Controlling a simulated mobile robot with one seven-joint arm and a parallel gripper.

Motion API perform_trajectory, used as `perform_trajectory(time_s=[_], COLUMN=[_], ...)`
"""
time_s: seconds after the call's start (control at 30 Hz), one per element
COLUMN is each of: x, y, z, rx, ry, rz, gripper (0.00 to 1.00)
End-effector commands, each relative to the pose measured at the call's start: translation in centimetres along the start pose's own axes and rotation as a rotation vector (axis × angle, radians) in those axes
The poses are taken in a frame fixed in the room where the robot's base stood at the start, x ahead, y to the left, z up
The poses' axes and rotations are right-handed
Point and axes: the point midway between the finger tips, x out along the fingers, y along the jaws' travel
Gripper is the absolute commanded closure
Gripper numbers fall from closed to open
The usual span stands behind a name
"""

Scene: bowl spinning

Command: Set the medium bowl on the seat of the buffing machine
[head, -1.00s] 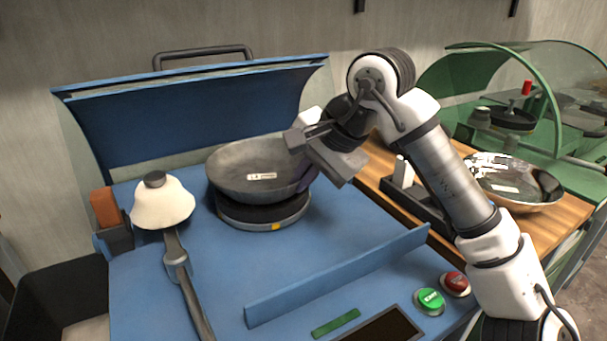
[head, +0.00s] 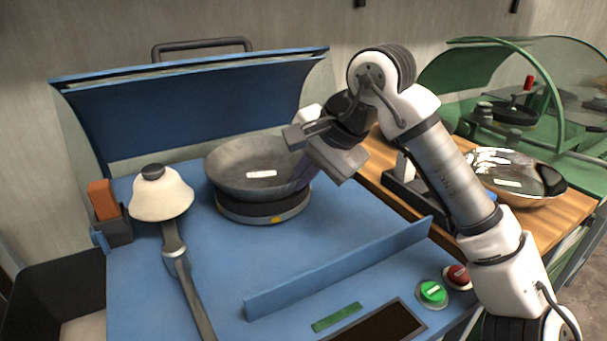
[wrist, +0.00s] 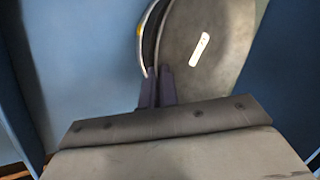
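The grey metal medium bowl (head: 235,178) has a small white label inside. It sits over the round black seat (head: 268,209) of the blue buffing machine (head: 350,240). Its underside is at or just above the seat; I cannot tell whether they touch. My gripper (head: 306,172) is at the bowl's right rim, with its fingers partly hidden by my wrist. In the wrist view, the dark fingers (wrist: 158,88) are close together on the rim of the bowl (wrist: 195,75). The seat's edge (wrist: 148,35) shows beyond the bowl on the left.
A white buffing head (head: 160,200) on a metal arm stands left of the seat. A low blue fence (head: 340,270) crosses the front, near green (head: 432,292) and red (head: 457,276) buttons. A shiny bowl (head: 515,178) rests on the wooden table at right. A raised blue hood (head: 200,110) stands behind.

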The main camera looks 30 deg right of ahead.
Motion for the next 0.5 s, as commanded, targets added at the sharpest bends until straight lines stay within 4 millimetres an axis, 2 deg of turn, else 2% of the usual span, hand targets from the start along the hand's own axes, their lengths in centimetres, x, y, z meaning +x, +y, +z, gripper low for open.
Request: perform_trajectory(time_s=[0.03, 0.23, 0.5], x=[-0.05, -0.04, -0.04], y=[-0.04, -0.03, 0.01], z=[0.0, -0.01, -0.01], rx=[0.0, 0.0, 0.0], ry=[0.001, 0.001, 0.0], rz=[-0.001, -0.001, 0.001], gripper=[1.0, 0.73, 0.72])
